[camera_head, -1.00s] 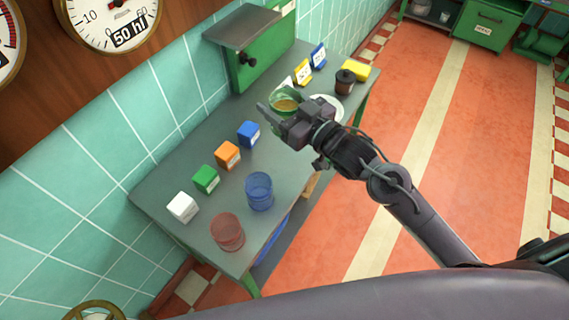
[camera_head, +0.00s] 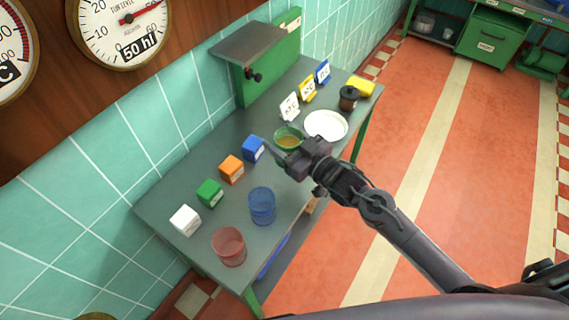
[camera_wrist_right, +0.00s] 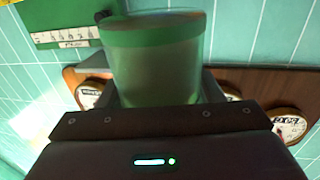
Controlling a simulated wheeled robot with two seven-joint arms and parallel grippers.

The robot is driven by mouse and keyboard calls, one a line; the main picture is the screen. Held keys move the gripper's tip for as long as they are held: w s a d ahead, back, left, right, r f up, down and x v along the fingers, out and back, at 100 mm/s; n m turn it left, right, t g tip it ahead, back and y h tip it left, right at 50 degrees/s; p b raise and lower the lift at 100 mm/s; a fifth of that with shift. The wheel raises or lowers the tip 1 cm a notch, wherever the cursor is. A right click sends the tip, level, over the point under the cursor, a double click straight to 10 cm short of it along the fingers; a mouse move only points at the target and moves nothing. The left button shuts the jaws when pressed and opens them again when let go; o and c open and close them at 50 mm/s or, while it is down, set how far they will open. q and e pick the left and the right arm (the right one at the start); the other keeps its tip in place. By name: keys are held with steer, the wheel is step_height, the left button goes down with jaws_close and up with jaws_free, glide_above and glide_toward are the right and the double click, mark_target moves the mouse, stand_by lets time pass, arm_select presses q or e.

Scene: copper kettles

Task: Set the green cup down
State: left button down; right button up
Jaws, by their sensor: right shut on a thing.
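The green cup (camera_head: 289,140) is see-through with a green rim and has something yellowish-brown inside. My right gripper (camera_head: 283,150) is shut on it. The cup is over the grey table, between the blue cube (camera_head: 252,149) and the white plate (camera_head: 326,125). I cannot tell whether its base touches the tabletop. In the right wrist view the cup (camera_wrist_right: 155,62) stands between the two fingers, and its lower end is hidden by the gripper body. My left gripper is not in view.
On the grey table (camera_head: 165,194) stand orange (camera_head: 231,169), green (camera_head: 209,192) and white (camera_head: 185,220) cubes, a blue cup (camera_head: 262,206) and a red cup (camera_head: 229,246). Number cards (camera_head: 307,90), a dark pot (camera_head: 348,98) and a yellow block (camera_head: 360,86) stand at the far end.

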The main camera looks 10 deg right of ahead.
step_height(320, 180, down, 6)
steer(key=shift+f, duration=0.1)
step_height(320, 180, down, 4)
steer(key=shift+r, duration=0.2)
steer(key=shift+f, duration=0.2)
steer(key=o, duration=1)
steer(key=v, duration=0.2)
steer(key=b+v, duration=0.1)
steer(key=v, duration=0.4)
steer(key=shift+s+d+f+b, duration=0.2)
steer(key=shift+s+f+b, duration=0.1)
steer(key=shift+s+f, duration=0.05)
